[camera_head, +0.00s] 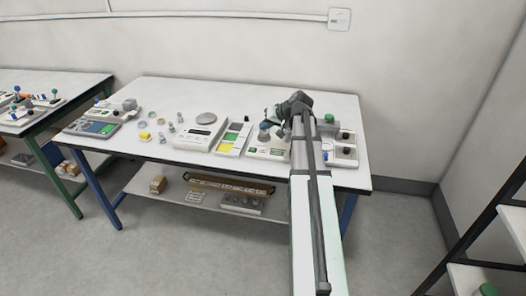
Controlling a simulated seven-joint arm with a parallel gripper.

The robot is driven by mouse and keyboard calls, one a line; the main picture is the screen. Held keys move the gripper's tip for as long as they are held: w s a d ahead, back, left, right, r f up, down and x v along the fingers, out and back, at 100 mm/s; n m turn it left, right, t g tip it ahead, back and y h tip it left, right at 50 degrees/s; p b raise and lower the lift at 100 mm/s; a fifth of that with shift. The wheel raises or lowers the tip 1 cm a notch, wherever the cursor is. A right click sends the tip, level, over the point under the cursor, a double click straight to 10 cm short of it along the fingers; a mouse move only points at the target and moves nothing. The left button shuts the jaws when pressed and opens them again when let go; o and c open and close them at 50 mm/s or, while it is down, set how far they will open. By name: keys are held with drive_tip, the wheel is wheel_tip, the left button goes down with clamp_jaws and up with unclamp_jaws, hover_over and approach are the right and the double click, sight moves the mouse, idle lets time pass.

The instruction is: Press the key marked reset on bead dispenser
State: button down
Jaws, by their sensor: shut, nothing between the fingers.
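A white device with a grey funnel-like part and a small green patch, which looks like the bead dispenser (267,151), stands on the near right part of the white table. My arm hides its right side. Its keys and their markings are too small to read, so I cannot tell which is marked reset. My gripper (266,125) is shut and empty. It is over the device's back part, near the top of the grey part. I cannot tell whether it touches anything.
Left of the dispenser are a tray with green and yellow parts (226,148) and a white scale (200,135). Right of my arm is a white unit with dark and green knobs (345,153). Small jars and a green-grey device (95,128) stand farther left on the table (160,94).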

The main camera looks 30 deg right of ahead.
sight(265, 151)
drive_tip(key=shift+f, duration=4.2)
drive_tip(key=shift+f, duration=0.8)
drive_tip(key=shift+r, duration=0.8)
drive_tip(key=shift+r, duration=0.15)
drive_tip(key=shift+r, duration=2.35)
